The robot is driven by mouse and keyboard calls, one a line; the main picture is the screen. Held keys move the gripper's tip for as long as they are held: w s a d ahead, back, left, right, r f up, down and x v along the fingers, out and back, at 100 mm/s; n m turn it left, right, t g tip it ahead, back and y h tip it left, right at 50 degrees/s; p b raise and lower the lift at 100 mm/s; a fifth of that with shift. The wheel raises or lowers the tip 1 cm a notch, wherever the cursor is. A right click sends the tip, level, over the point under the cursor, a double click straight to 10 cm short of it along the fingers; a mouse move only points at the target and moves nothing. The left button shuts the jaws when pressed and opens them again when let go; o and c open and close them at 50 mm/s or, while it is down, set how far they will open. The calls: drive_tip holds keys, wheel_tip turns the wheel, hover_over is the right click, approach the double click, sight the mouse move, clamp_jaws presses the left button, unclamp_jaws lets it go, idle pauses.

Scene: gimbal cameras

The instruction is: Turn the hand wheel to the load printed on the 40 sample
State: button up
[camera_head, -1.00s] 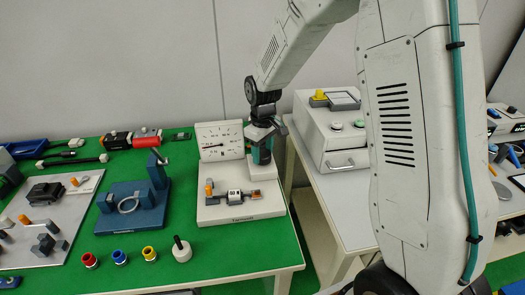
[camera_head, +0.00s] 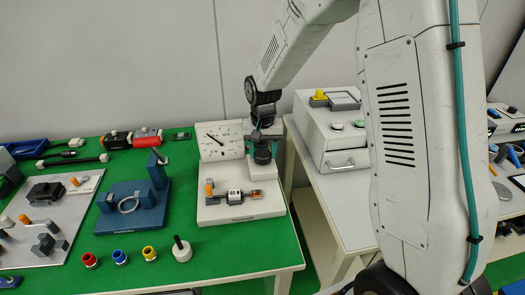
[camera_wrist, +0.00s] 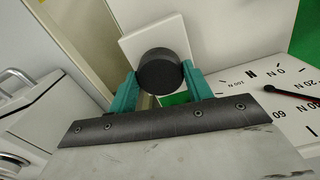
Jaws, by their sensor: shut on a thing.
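The hand wheel is a dark round knob (camera_wrist: 160,72) between the two teal fingers of my gripper (camera_wrist: 160,92) in the wrist view. My gripper is shut on it. In the head view my gripper (camera_head: 262,140) is over the back right of the white tester (camera_head: 250,212), and the dark knob (camera_head: 262,156) shows below it. The white dial (camera_head: 222,153) stands upright beside it, its needle pointing up and left. Part of the dial, with N markings, shows in the wrist view (camera_wrist: 288,120). A pale sample (camera_head: 234,197) with dark print too small to read lies across the tester's front.
A blue fixture (camera_head: 122,225) with a ring stands left of the tester. Red, blue and yellow rings and a white knobbed piece (camera_head: 182,250) lie in front on the green table (camera_head: 235,262). A white box (camera_head: 328,130) stands on the table to the right.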

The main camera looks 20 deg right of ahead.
sight(263, 153)
drive_tip(key=shift+m, duration=0.7)
drive_tip(key=o, duration=1)
drive_tip(key=shift+r, duration=0.1)
wheel_tip(263, 153, up, 8)
drive_tip(key=shift+f, duration=0.15)
